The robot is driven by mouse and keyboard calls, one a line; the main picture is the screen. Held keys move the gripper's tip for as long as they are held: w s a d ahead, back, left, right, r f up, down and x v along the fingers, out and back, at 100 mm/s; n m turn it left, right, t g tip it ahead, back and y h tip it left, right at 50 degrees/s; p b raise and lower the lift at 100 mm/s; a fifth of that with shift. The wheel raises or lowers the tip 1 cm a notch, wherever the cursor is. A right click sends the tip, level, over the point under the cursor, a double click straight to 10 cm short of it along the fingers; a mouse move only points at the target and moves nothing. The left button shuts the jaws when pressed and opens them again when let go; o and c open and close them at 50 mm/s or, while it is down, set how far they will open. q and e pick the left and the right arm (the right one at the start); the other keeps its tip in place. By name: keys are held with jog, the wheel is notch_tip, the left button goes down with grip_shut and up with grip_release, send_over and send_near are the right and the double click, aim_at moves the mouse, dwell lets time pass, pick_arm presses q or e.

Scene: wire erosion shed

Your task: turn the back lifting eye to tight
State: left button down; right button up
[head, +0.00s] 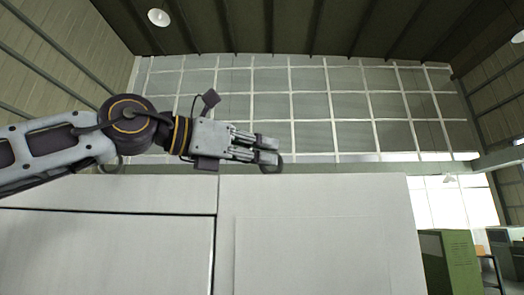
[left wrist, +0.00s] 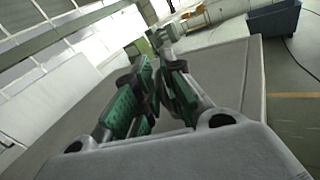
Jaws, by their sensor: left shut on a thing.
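The lifting eye at my left gripper (head: 266,150) is a dark ring (head: 273,167) at the top edge of the pale machine cabinet (head: 320,215) in the head view. My left arm reaches in from the left, and its fingers are shut on the ring from the side. The fingers cover the ring's upper part. In the left wrist view the green-padded fingers (left wrist: 158,82) are close together above the grey cabinet top (left wrist: 225,75); the ring is hard to make out between them. How far the eye is screwed in cannot be seen. My right gripper is in neither view.
A dark curved piece (head: 112,167) shows under my left arm at the cabinet's top edge; I cannot tell whether it is another eye. A green cabinet (head: 449,262) stands at the right. A dark blue bin (left wrist: 273,20) stands on the floor beyond the cabinet top.

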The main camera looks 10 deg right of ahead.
pick_arm(q)
jog(key=shift+w+m+g+h+p, duration=0.15)
jog(key=shift+m+g+h+p, duration=0.2)
jog(key=shift+m+g, duration=0.65)
jog(key=c, duration=1.5)
grip_release()
jog(key=shift+c, duration=0.2)
jog(key=shift+a+n, duration=0.15)
jog(key=shift+n, duration=0.15)
jog(key=shift+s+a, duration=0.35)
jog(key=shift+a, duration=1.6)
jog(key=shift+s+a, duration=0.3)
jog(key=shift+a, duration=1.65)
jog(key=shift+s+a, duration=0.35)
jog(key=shift+a, duration=1.6)
